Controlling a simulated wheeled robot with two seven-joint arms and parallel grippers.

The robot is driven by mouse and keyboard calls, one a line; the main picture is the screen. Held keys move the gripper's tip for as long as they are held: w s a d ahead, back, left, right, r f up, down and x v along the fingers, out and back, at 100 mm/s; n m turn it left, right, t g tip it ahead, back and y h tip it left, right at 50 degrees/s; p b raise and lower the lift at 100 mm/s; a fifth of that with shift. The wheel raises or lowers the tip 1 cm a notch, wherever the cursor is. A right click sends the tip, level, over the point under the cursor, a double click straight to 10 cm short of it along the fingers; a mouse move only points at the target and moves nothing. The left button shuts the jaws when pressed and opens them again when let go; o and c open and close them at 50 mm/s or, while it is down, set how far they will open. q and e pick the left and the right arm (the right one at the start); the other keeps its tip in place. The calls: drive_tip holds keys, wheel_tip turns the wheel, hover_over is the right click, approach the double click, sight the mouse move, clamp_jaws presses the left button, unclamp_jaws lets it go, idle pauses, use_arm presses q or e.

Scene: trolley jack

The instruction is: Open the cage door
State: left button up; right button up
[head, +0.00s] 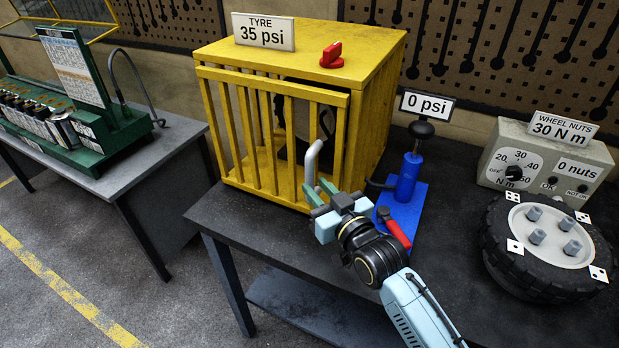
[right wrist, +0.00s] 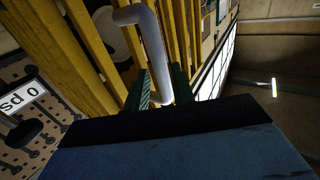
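The yellow cage (head: 375,75) stands on the dark bench, with a tyre partly visible behind its bars. Its barred front door (head: 240,130) stands slightly proud of the frame, with a dark gap along the top, and looks a little ajar. A grey bent door handle (head: 313,158) is on the door's right part. My right gripper (head: 322,192) is at the handle's lower end. In the right wrist view the handle (right wrist: 150,45) runs down between the green fingers (right wrist: 160,92), which look closed on it. My left gripper is not in view.
A blue pump (head: 408,178) with a red lever stands close right of my right gripper. A wheel (head: 545,245) and a grey torque box (head: 540,155) are farther right. A red knob (head: 331,56) and a tyre sign (head: 263,31) sit on the cage top. Free floor lies left of the bench.

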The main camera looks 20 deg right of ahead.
sight(312, 183)
drive_tip(key=shift+w+a, duration=0.2)
drive_tip(key=shift+w, duration=0.8)
drive_tip(key=shift+w+a, duration=0.2)
drive_tip(key=shift+w, duration=0.75)
drive_tip(key=shift+c, duration=0.4)
clamp_jaws()
